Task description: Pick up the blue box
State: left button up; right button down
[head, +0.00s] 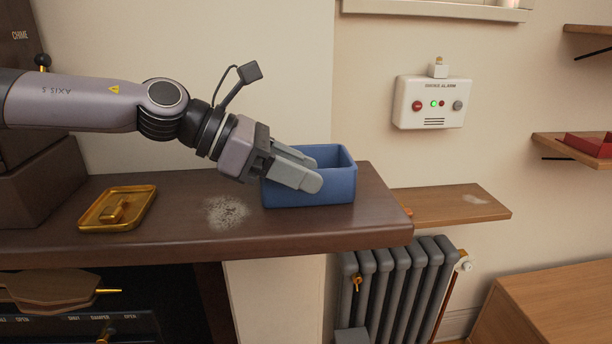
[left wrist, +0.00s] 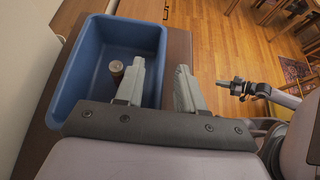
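The blue box (head: 330,188) is an open-topped bin on the dark wooden shelf in the head view. It also shows in the left wrist view (left wrist: 88,62), with a small can (left wrist: 117,68) inside. My left gripper (head: 308,169) is open at the box's near wall. In the left wrist view its fingers (left wrist: 161,68) are apart, one over the box's inside and one outside the wall. I cannot tell whether they touch it. My right gripper (left wrist: 238,88) shows small in the left wrist view, away from the box; its opening is unclear.
The dark wooden shelf (head: 180,225) also bears a brass tray (head: 137,197) and a patch of pale dust (head: 227,212). A lower wooden ledge (head: 450,204) and a grey radiator (head: 400,285) are at the right. An alarm box (head: 432,102) hangs on the wall.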

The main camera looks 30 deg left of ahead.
pick_arm(q)
grip_shut()
jog(key=shift+r, duration=0.15)
notch_tip(320, 180, up, 9)
jog(key=shift+r+b, duration=0.1)
jog(key=shift+b, duration=0.4)
jog(key=shift+r, duration=0.3)
